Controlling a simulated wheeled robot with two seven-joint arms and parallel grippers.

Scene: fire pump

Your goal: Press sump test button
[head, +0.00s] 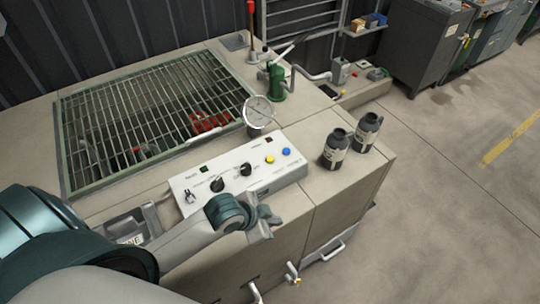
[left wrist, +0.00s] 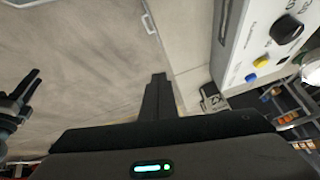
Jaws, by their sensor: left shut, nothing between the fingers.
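The white control panel (head: 262,180) sits on the bench edge, with a yellow button (head: 269,159), a blue button (head: 287,151) and black knobs (head: 246,169). Their labels are too small to read, so I cannot tell which is the sump test button. My left gripper (head: 268,222) is shut and empty, in front of the panel's near side and apart from the buttons. In the left wrist view its fingers (left wrist: 158,92) are together; the blue button (left wrist: 250,78) and yellow button (left wrist: 261,62) are up and right of them. A dark two-pronged shape at the left edge looks like my right gripper (left wrist: 22,92).
Two dark bottles (head: 336,149) (head: 367,132) stand right of the panel. A round gauge (head: 258,112) and a green hand pump (head: 277,82) are behind it. A metal grate (head: 150,110) covers the pit at left. The floor (head: 450,190) at right is clear.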

